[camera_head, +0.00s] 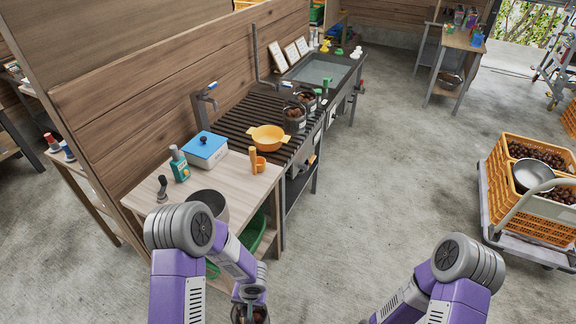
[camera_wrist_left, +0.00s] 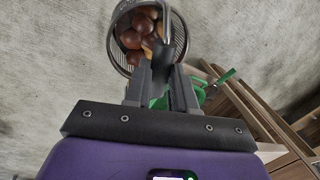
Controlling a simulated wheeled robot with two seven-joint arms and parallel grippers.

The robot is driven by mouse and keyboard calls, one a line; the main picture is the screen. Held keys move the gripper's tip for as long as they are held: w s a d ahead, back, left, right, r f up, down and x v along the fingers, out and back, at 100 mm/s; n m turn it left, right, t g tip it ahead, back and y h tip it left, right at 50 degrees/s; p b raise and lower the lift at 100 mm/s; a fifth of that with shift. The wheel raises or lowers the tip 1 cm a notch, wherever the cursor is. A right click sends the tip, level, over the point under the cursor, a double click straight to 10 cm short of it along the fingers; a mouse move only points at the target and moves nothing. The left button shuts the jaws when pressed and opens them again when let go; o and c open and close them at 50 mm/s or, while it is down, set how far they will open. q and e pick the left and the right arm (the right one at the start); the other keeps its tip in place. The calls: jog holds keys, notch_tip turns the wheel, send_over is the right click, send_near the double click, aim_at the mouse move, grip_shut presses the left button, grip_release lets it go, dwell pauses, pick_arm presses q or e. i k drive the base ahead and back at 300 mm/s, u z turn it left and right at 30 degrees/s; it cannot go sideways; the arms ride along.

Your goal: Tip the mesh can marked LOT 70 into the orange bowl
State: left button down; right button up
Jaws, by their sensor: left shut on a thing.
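The orange bowl (camera_head: 267,139) has two side handles and stands on the dark slatted rack (camera_head: 240,112). My left gripper (camera_head: 249,293) is low at the bottom of the head view, in front of the wooden table. It is shut on a mesh can (camera_wrist_left: 184,48), near its rim. Brown chestnuts (camera_wrist_left: 138,30) lie inside the can. The held can (camera_head: 262,316) is partly cut off by the lower edge of the head view. Two more dark cans (camera_head: 294,121) (camera_head: 308,105) with chestnuts stand on the rack. No lot marking is readable. My right gripper is out of view.
A cart with orange crates (camera_head: 508,184) stands at right. The concrete floor between is clear.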

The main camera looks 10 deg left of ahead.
aim_at(266, 138)
jog(key=z, duration=0.55)
jog(key=k, duration=0.75)
jog(key=z, duration=0.9)
jog(key=k, duration=0.45)
jog(key=z, duration=0.25)
jog(key=i, duration=2.2)
jog(key=u, duration=0.4)
jog(key=i, duration=1.05)
jog(key=u, duration=0.8)
jog(key=i, duration=0.75)
jog(key=u, duration=1.1)
jog(key=i, duration=0.5)
jog(key=u, duration=0.9)
jog(key=i, duration=0.4)
jog(key=u, duration=0.3)
